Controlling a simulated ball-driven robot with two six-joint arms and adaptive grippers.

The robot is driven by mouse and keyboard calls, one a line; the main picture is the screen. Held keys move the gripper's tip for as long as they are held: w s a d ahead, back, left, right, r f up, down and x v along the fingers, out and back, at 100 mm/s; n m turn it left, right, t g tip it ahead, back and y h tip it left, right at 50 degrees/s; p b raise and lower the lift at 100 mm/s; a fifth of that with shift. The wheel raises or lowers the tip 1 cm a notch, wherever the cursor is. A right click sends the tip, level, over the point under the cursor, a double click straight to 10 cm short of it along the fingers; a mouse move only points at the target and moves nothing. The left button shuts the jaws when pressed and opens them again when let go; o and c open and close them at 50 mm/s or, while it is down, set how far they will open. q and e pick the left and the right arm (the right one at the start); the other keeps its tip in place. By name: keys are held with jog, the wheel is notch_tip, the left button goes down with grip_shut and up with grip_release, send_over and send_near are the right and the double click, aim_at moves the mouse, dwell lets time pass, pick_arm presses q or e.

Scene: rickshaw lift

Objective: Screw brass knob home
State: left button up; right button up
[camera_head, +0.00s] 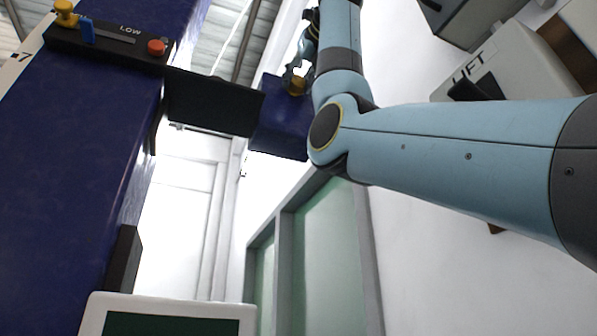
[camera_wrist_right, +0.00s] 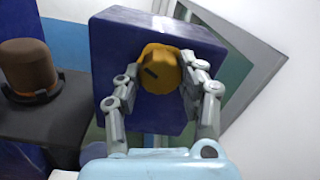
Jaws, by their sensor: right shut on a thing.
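The brass knob (camera_wrist_right: 160,74) is a faceted yellow-brown piece with a dark slot on its face. It sits in front of the face of a dark blue block (camera_wrist_right: 112,48). My right gripper (camera_wrist_right: 160,80) has its two grey fingers on either side of the knob and is shut on it. In the head view the knob (camera_head: 297,87) is small and partly covered by my right gripper (camera_head: 298,76), beside the blue block (camera_head: 280,124). How far the knob is seated cannot be seen. My left gripper is not in view.
A black shelf (camera_head: 215,104) joins the blue column (camera_head: 75,170) near the block. A brown, hat-shaped piece (camera_wrist_right: 28,66) stands on a dark ledge. A grey LIFT box (camera_head: 515,75) is at upper right.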

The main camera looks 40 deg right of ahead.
jog(key=shift+w+f, duration=0.1)
jog(key=shift+f, duration=0.05)
dwell(0.3)
jog(key=o, duration=1.2)
jog(key=shift+s, duration=0.3)
jog(key=v, duration=1.1)
jog(key=shift+s+a, duration=0.2)
jog(key=shift+a, duration=0.05)
